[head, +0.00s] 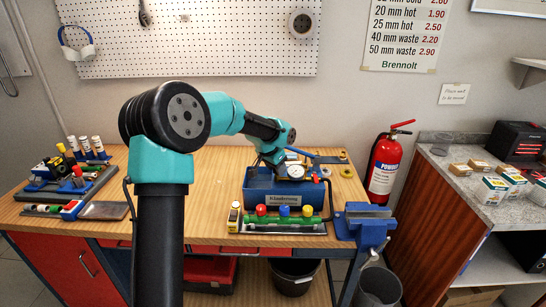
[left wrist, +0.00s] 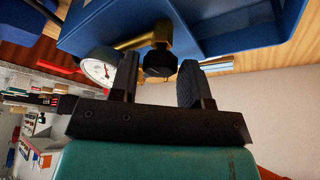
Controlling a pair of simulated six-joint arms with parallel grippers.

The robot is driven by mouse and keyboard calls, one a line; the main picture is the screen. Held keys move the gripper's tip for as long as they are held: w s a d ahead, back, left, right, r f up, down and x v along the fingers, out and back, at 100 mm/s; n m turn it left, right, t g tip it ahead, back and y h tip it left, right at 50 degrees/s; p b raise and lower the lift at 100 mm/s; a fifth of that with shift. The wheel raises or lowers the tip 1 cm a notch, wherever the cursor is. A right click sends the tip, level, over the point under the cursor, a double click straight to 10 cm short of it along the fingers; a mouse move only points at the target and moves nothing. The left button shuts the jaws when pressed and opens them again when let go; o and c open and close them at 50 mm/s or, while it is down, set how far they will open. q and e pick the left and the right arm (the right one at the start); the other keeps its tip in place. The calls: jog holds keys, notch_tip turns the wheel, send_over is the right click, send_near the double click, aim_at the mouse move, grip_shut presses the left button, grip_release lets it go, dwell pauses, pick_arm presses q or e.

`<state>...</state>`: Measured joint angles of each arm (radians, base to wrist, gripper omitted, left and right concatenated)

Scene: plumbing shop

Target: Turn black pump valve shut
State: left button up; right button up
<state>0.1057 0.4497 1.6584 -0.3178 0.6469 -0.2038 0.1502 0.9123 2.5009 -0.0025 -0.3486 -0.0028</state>
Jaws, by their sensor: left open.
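The blue pump box (head: 284,212) stands on the bench right of centre, with a round white gauge (head: 296,171) on it. In the left wrist view the black valve knob (left wrist: 160,63) sits on a brass fitting (left wrist: 146,37) beside the blue tank (left wrist: 205,25). My left gripper (left wrist: 159,65) is open, its fingertips on either side of the knob. A gap shows on each side of the knob. In the head view my left gripper (head: 279,169) is at the back of the pump and the knob cannot be made out there.
A rack of coloured valves (head: 284,219) lies in front of the pump. A blue vise (head: 370,222) is at the bench's right corner. Parts and trays (head: 66,184) crowd the left end. The gauge (left wrist: 101,66) is close outside one finger.

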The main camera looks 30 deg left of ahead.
pick_arm(q)
jog(key=shift+n, duration=0.6)
jog(key=shift+d+n+y, duration=0.1)
jog(key=shift+n+y, duration=0.4)
jog(key=shift+n, duration=0.3)
jog(key=v, duration=1.7)
jog(key=shift+s, duration=0.3)
